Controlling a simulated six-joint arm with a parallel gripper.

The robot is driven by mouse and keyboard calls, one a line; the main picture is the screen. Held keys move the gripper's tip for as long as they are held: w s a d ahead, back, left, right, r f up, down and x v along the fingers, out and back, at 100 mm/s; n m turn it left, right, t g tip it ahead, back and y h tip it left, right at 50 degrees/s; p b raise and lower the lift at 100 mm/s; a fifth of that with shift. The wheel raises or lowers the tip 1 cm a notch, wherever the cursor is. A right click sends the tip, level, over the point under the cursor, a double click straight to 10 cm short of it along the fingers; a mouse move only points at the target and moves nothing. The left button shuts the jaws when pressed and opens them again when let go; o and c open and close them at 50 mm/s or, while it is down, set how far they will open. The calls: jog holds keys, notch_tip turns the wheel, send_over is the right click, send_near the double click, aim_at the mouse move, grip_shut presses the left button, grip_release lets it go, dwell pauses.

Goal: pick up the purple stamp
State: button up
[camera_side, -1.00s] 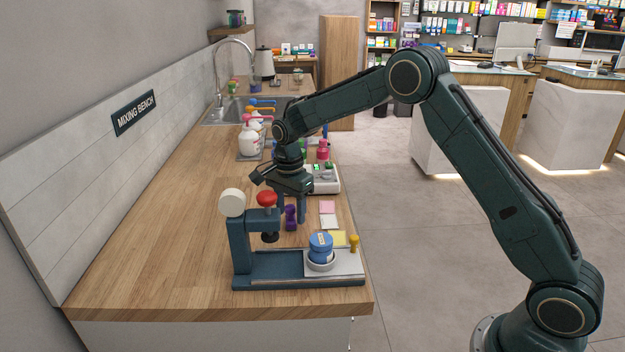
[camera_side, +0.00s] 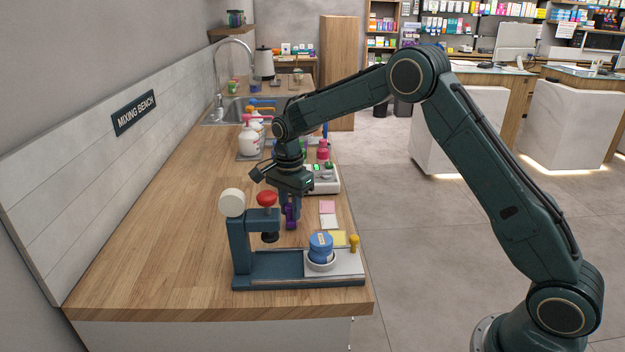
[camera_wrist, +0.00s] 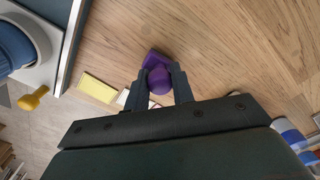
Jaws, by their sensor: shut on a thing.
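The purple stamp (camera_side: 290,222) stands upright on the wooden bench behind the dark blue press. My gripper (camera_side: 290,212) points down over it, with its fingers closed around the stamp's upper part. In the wrist view my gripper (camera_wrist: 160,84) has one finger on each side of the stamp's round purple knob (camera_wrist: 159,80). The stamp's wider purple base (camera_wrist: 154,58) shows beyond the knob. The fingers partly hide the stamp in the side view.
The press (camera_side: 240,255) with a red knob stands close in front, holding a blue jar (camera_side: 320,246). Pink, white and yellow notes (camera_side: 328,207) lie to the right. A scale (camera_side: 326,181) and bottles stand behind. Bare bench (camera_side: 170,235) lies to the left.

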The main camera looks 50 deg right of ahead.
aim_at(290, 204)
notch_tip(290, 204, up, 20)
jog(key=shift+f, duration=0.25)
dwell(0.3)
dwell(0.4)
jog(key=o, duration=0.3)
jog(key=shift+c, duration=0.6)
jog(key=shift+f, duration=0.15)
